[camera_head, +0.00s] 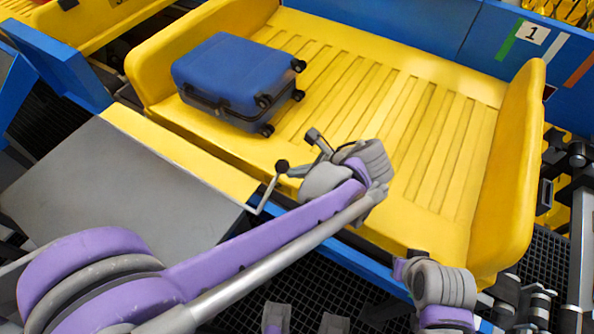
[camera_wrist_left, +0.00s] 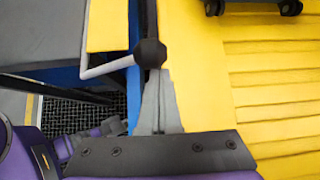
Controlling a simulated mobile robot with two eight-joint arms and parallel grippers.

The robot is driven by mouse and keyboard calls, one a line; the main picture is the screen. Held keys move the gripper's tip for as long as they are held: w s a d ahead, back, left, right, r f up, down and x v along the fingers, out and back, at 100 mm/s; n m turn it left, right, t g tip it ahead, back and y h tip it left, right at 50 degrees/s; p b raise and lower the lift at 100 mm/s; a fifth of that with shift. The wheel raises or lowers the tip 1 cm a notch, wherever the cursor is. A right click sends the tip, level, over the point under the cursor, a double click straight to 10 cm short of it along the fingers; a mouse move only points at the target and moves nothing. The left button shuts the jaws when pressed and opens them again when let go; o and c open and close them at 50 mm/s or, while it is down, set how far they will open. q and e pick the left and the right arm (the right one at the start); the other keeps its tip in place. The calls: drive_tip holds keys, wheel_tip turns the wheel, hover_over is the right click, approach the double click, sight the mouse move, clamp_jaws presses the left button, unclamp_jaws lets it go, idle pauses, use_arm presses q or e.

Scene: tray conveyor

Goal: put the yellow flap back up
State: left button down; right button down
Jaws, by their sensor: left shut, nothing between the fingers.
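The flap appears as a grey plate (camera_head: 110,195) with a yellow strip (camera_head: 185,155) along its edge, lying roughly flat beside the yellow tray in the head view. A bent light rod with a black ball knob (camera_head: 282,166) stands at its near corner. The knob also shows in the left wrist view (camera_wrist_left: 150,53). My left gripper (camera_head: 298,171) is shut and empty, its fingertips (camera_wrist_left: 156,76) right at the knob. I cannot tell whether they touch.
A yellow ribbed tray (camera_head: 440,150) with high end walls lies beyond my left arm. A blue suitcase (camera_head: 225,72) lies at its left end and shows partly in the wrist view. A blue wall with a "1" sign (camera_head: 533,33) stands behind. Black mesh floor (camera_head: 300,300) lies in front.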

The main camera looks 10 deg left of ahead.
use_arm(q)
drive_tip(key=shift+s+a+r+t+p, duration=0.1)
drive_tip(key=shift+s+r+t+p, duration=0.1)
drive_tip(key=shift+r+t+p, duration=0.15)
use_arm(e)
drive_tip(key=shift+r, duration=0.3)
